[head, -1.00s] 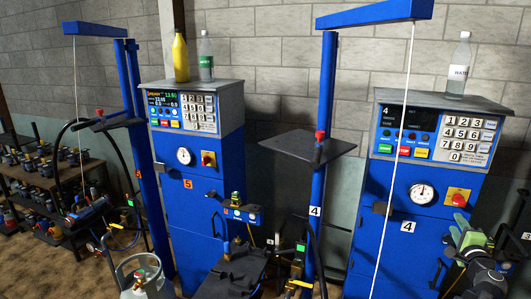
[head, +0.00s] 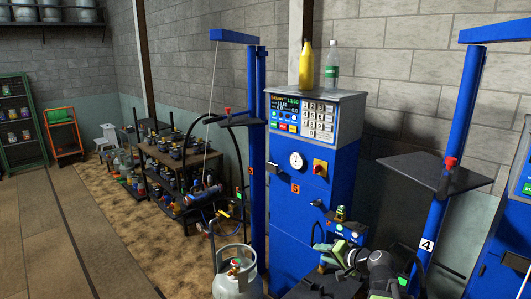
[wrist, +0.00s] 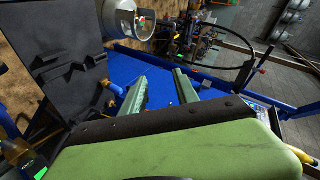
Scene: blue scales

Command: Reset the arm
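My gripper (head: 324,254) has green fingers and is in the lower middle of the head view, in front of the blue scale with the number 5 (head: 285,225). In the wrist view my gripper (wrist: 160,78) points away from the camera with its two green fingers apart. Nothing shows between them; the blue surface behind is seen through the gap. My dark arm links run to the lower right in the head view.
A grey gas cylinder (head: 237,270) stands left of the scale. A yellow bottle (head: 306,66) and a clear bottle (head: 332,72) stand on the scale. A crowded shelf (head: 175,165) is behind. The floor at left (head: 60,240) is open.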

